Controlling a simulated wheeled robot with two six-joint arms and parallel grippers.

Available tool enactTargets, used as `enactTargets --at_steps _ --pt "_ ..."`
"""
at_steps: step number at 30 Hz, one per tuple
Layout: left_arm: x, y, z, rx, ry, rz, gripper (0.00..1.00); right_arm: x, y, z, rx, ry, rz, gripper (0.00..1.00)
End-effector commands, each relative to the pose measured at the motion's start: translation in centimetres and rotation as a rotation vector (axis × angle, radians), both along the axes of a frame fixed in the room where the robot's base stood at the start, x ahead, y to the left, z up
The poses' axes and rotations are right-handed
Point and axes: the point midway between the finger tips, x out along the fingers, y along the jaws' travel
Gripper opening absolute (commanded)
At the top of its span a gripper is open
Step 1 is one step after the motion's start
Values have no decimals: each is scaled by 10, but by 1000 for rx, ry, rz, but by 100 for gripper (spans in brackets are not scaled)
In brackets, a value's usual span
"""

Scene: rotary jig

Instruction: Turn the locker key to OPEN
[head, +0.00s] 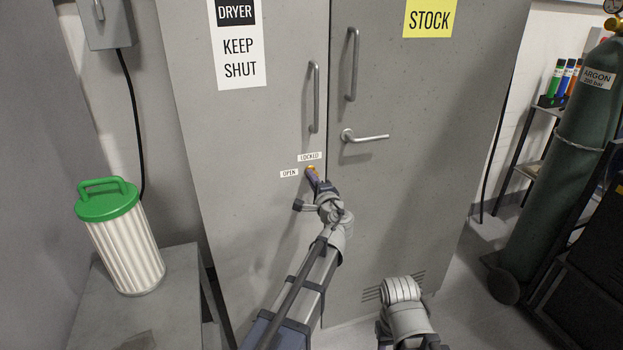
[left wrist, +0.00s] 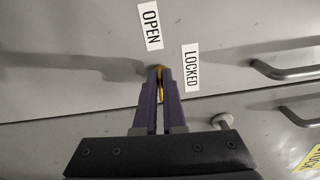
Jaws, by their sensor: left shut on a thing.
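The locker key (head: 311,168) shows as a small brass-yellow piece on the left door of the grey locker (head: 220,140). The OPEN label (head: 289,173) is to its left and the LOCKED label (head: 310,156) is above it. My left gripper (head: 314,177) is at the key, its purple fingers shut on it. In the left wrist view, a strip of the key (left wrist: 160,69) shows between the fingertips (left wrist: 161,78), which hide most of it. I cannot tell exactly where the key points. Part of my right arm shows at the bottom, but its gripper is not visible.
Vertical handles (head: 314,97) and a lever handle (head: 364,137) stick out near the key. A green-lidded filter canister (head: 125,240) stands on a low bench (head: 160,315) at left. An argon cylinder (head: 570,160) stands at right.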

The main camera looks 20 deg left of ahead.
Motion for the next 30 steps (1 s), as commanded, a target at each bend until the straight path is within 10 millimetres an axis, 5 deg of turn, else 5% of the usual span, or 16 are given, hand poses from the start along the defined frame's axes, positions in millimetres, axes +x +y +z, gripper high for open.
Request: enactTargets --at_steps 24,25,30 --pt "0 1 -1 -86 -57 1 0 0 0 -1 0 0 0 50" --pt "0 1 -1 -85 -56 1 11 0 0 -1 0 0 0 50" --pt "0 0 -1 -84 -56 1 30 0 0 -1 0 0 0 50"
